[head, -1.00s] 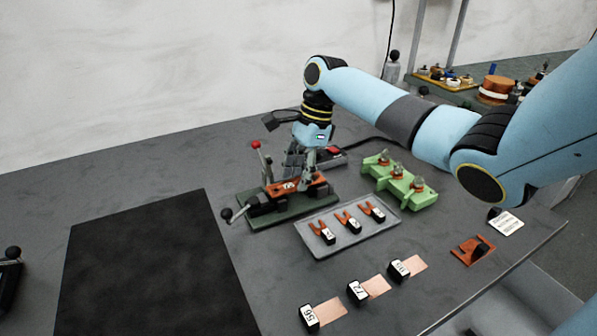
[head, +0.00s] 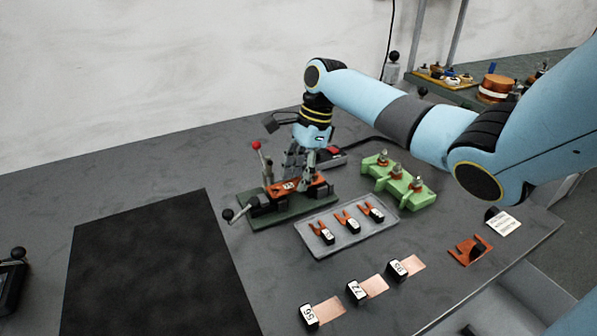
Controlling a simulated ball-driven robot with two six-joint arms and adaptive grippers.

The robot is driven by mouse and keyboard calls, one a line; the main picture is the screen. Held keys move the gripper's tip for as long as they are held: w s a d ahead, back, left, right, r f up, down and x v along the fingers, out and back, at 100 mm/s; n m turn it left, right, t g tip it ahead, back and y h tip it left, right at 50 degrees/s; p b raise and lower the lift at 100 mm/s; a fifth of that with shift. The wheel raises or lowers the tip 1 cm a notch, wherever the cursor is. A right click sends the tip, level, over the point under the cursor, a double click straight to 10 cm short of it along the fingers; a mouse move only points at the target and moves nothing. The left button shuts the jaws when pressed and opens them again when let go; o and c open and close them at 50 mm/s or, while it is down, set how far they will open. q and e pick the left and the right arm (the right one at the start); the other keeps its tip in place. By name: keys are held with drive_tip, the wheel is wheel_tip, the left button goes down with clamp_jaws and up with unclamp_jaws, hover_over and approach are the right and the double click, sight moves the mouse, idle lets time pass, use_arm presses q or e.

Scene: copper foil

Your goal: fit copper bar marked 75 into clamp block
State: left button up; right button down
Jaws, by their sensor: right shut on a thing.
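The clamp block (head: 262,208) sits on a green base at the middle of the bench, with a red-knobbed lever (head: 257,147) upright and a black-knobbed lever (head: 228,214) at its left. My right gripper (head: 308,178) points down over the block, shut on a copper-orange bar (head: 313,185). The bar lies level at the top of the block, with a small white label (head: 289,186) too small to read. The fingers hide part of it, so I cannot tell whether it is fully seated. My left gripper is not in view.
A grey tray (head: 318,247) with several copper forks lies in front. A green holder (head: 428,197) stands to the right. Labelled copper pieces, one marked 56 (head: 328,311), one 72 (head: 375,287), lie near the front edge. A black mat (head: 150,270) leaves clear room at left.

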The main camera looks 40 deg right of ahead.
drive_tip(key=shift+f, duration=0.5)
idle(1.3)
drive_tip(key=c, duration=1.1)
unclamp_jaws()
drive_tip(key=shift+p, duration=0.4)
drive_tip(key=shift+r+p, duration=1.5)
drive_tip(key=shift+p, duration=0.8)
drive_tip(key=o, duration=0.5)
drive_tip(key=shift+o, duration=0.2)
